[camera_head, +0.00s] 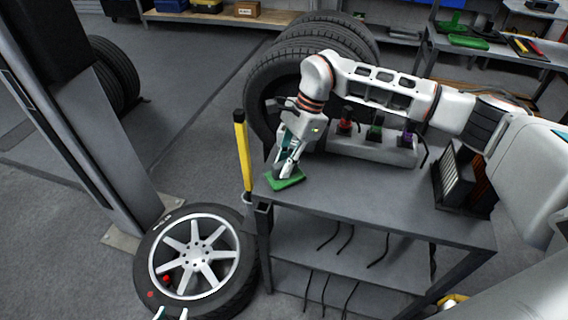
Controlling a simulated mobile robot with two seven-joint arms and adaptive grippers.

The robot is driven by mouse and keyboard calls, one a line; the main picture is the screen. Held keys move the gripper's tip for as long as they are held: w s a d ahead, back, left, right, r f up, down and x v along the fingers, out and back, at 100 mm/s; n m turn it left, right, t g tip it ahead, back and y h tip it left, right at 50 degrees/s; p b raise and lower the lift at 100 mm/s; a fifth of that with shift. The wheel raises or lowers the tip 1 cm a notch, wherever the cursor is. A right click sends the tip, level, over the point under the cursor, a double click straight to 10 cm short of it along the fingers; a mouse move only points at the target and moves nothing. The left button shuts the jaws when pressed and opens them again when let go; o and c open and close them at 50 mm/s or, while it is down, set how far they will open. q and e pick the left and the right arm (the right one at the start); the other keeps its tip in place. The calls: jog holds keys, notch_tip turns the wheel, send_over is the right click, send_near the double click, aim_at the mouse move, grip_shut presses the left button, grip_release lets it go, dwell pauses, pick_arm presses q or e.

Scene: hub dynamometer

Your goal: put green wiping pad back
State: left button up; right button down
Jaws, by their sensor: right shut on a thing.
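The green wiping pad (286,183) is at the left end of the grey cart's top (350,200), close to its edge. My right gripper (285,172) points down and is shut on the pad. I cannot tell whether the pad touches the cart top or hangs just above it. My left gripper (171,314) shows only its fingertips at the bottom edge. The tips are apart with nothing seen between them, in front of the wheel.
A wheel with a silver rim (196,256) lies on the floor left of the cart. A yellow-and-black handle (243,150) stands upright at the cart's left edge. Stacked tires (262,90) stand behind.

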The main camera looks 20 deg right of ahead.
jog(key=shift+f, duration=0.15)
jog(key=c, duration=1.9)
grip_release()
jog(key=v, duration=1.2)
jog(key=shift+d, duration=0.1)
